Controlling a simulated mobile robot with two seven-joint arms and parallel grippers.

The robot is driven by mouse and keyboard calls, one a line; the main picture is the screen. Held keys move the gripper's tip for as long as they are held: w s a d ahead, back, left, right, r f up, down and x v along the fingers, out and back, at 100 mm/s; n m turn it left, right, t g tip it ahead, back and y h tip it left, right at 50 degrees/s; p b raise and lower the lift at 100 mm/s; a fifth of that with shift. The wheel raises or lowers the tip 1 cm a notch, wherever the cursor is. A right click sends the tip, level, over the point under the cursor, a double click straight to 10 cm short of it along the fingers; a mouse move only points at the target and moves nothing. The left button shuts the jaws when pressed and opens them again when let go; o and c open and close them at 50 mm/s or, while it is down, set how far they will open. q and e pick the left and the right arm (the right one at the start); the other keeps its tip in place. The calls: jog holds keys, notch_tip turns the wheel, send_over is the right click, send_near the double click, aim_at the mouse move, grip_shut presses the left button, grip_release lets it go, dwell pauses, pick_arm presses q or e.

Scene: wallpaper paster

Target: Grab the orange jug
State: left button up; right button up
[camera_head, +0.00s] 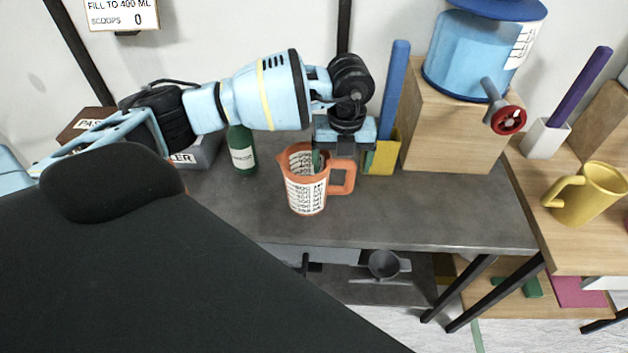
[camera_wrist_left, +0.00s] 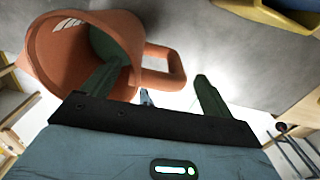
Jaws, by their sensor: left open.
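The orange jug (camera_head: 306,195) stands upright on the grey table, with a white measuring scale on its side and its handle pointing right. It also shows in the left wrist view (camera_wrist_left: 55,50), with its mouth and handle in sight. My left gripper (camera_head: 341,161) is above the jug, pointing down. In the left wrist view my left gripper (camera_wrist_left: 156,66) is open, with one green finger reaching into the jug's mouth and the other beyond the handle. The handle lies between the fingers; I cannot tell whether either touches it. My right gripper is not in view.
A green bottle (camera_head: 242,152) stands left of the jug. A yellow holder with a blue bar (camera_head: 392,95) is close behind right. A wooden box (camera_head: 450,130) bears a blue tank (camera_head: 470,55) with a red valve. A yellow mug (camera_head: 590,195) stands far right. The grey table (camera_head: 440,215) is clear at front right.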

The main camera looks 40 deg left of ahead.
pick_arm(q)
jog(key=shift+f, duration=1.3)
jog(key=shift+c, duration=0.5)
jog(key=c, duration=1.2)
